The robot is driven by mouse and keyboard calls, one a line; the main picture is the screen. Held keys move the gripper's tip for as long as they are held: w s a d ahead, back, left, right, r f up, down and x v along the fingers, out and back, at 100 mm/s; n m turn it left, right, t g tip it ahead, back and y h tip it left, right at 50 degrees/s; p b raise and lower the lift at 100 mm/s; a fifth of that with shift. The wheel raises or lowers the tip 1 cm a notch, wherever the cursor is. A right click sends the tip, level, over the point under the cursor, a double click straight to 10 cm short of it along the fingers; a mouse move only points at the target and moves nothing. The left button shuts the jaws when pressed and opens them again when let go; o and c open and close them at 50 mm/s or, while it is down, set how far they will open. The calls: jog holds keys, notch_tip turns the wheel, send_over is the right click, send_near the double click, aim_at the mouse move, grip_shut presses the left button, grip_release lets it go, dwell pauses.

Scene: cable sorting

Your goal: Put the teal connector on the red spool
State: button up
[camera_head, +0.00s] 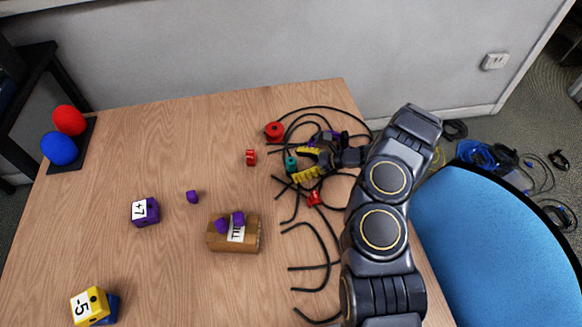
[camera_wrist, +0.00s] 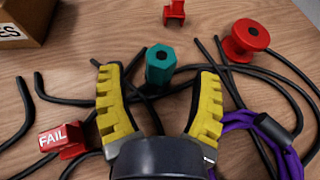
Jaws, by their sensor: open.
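The teal connector (camera_head: 291,164) is a small hexagonal piece with a hole in its top. It stands upright on the table among black cables, and in the wrist view (camera_wrist: 160,66) it is just beyond and between my fingertips. The red spool (camera_head: 274,131) lies on the table behind it; in the wrist view the spool (camera_wrist: 246,40) is at the upper right with a dark hole in its top. My gripper (camera_head: 302,164) has yellow ridged fingers, spread open and empty. It also shows in the wrist view (camera_wrist: 158,78).
Black cables and a purple cable (camera_wrist: 250,122) lie around my gripper. A red FAIL piece (camera_wrist: 64,138) and a red clip (camera_head: 251,157) are nearby. The left table is mostly clear.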

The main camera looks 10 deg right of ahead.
aim_at(285, 173)
jog(key=shift+x, duration=1.95)
jog(key=shift+r, duration=0.1)
grip_shut()
